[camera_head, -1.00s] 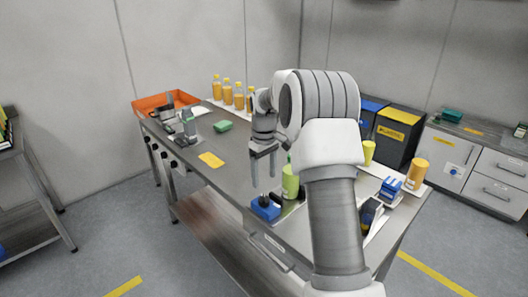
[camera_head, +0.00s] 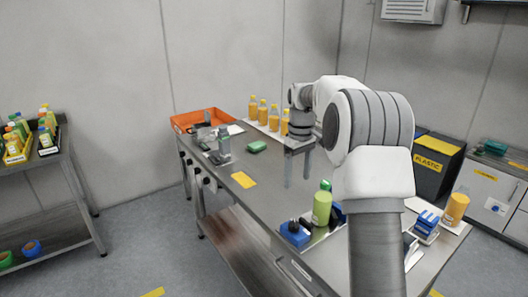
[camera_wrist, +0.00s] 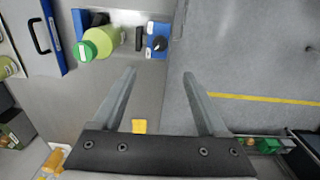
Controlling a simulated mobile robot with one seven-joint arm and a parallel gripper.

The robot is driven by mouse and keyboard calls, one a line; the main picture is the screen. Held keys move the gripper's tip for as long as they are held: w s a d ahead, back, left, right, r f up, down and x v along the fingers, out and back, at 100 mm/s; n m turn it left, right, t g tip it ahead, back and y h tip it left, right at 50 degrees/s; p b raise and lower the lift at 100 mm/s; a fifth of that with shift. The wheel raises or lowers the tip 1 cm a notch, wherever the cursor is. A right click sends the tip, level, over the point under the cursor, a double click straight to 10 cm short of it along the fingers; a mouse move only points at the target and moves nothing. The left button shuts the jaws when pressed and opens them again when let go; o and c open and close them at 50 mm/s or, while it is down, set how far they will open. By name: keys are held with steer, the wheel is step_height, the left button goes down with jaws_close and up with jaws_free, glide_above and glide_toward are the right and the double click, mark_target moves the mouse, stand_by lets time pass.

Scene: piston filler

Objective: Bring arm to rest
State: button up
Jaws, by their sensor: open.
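My gripper (camera_head: 299,165) hangs over the middle of the steel table (camera_head: 262,207) with its two fingers pointing down. The fingers are apart and nothing is between them. In the wrist view my gripper (camera_wrist: 160,78) also shows open and empty. A green bottle (camera_head: 321,207) stands on the table in front of the gripper, apart from it. A blue block with a black knob (camera_head: 295,232) sits beside the bottle near the table's front edge. Both the bottle (camera_wrist: 101,42) and the blue block (camera_wrist: 158,38) lie beyond the fingertips in the wrist view. My arm hides the table's right part.
Several orange bottles (camera_head: 263,112) stand along the table's back. A shelf (camera_head: 75,178) stands left; a black plastic bin (camera_head: 438,165) stands right. Floor between is clear.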

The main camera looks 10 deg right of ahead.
steer(key=s+a+r+m+t, duration=0.1)
steer(key=s+a+r, duration=0.3)
steer(key=s+r, duration=0.3)
steer(key=s+a+r+m+t, duration=0.15)
steer(key=s+a+r, duration=0.25)
steer(key=s, duration=0.5)
steer(key=s+a+f+m+t, duration=0.1)
steer(key=s+f, duration=0.1)
steer(key=s, duration=0.7)
steer(key=s+a+f+m+t, duration=0.1)
steer(key=s+a+t, duration=0.1)
steer(key=s, duration=0.6)
steer(key=shift+s+a+f, duration=0.25)
steer(key=shift+s+f, duration=0.1)
